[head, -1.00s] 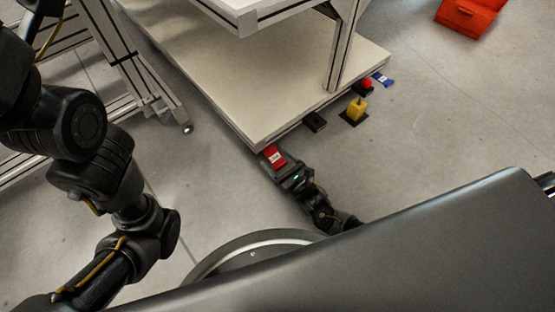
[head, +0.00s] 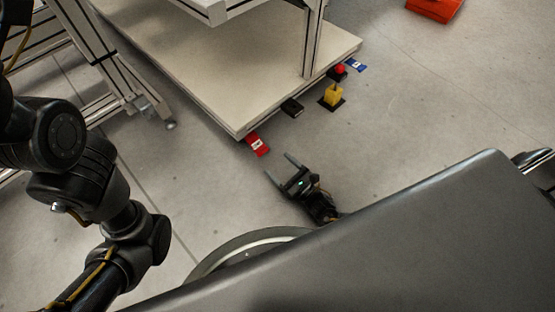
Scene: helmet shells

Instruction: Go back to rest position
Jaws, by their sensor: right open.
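My right gripper (head: 280,168) is open and empty, low over the grey floor in the middle of the head view. Its two fingers point up and left, toward the shelf corner. A red item with a white label (head: 257,144) lies at the near corner of the low shelf, just beyond the fingertips and apart from them. My left arm comes in along the left side, but its gripper is out of the picture.
A pale low shelf (head: 220,85) of a metal-framed rack spans the upper middle. Along its edge are a black block (head: 292,107), a yellow item (head: 333,95), a red ball (head: 340,69) and a blue item (head: 356,64). An orange-red box (head: 435,8) stands top right. Floor at right is clear.

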